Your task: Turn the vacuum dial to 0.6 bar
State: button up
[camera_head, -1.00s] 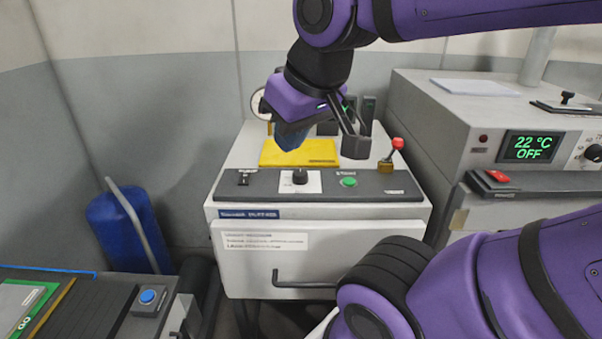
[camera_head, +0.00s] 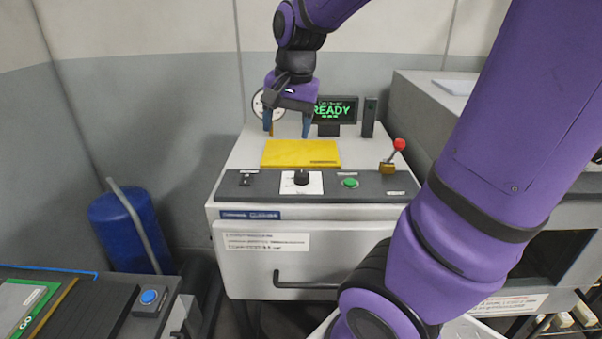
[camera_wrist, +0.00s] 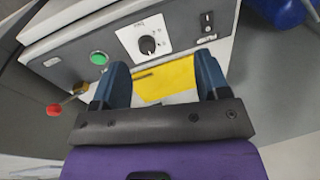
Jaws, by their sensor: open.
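The vacuum dial (camera_head: 301,178) is a black knob on a white scale plate, in the middle of the dark control strip on the machine's front. It also shows in the wrist view (camera_wrist: 148,44), beyond my fingertips; its scale figures are too small to read. My gripper (camera_head: 288,134) is open and empty, with blue fingers pointing down above the back of the yellow plate, behind and above the dial. In the wrist view my gripper (camera_wrist: 160,72) has its two fingers spread wide, apart from the dial. A round gauge (camera_head: 257,104) at the back is partly hidden by my gripper.
A green button (camera_head: 349,182) and a red-knobbed lever (camera_head: 399,145) stand right of the dial, a switch (camera_head: 245,178) left of it. The yellow plate (camera_head: 300,153) lies behind the strip. A display (camera_head: 335,110) at the back reads READY. A drawer handle (camera_head: 305,280) sticks out below.

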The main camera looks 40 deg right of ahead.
aim_at(301, 173)
jog(key=w+d+f+m+g, duration=0.2)
jog(key=w+d+f+m, duration=0.35)
jog(key=d+m, duration=0.2)
jog(key=shift+h, duration=0.3)
jog(key=f, duration=0.7)
jog(key=s+f, duration=0.1)
jog(key=f, duration=0.3)
jog(key=shift+d+f, duration=0.2)
jog(key=shift+d, duration=0.2)
jog(key=shift+n, duration=0.25)
jog(key=c, duration=0.9)
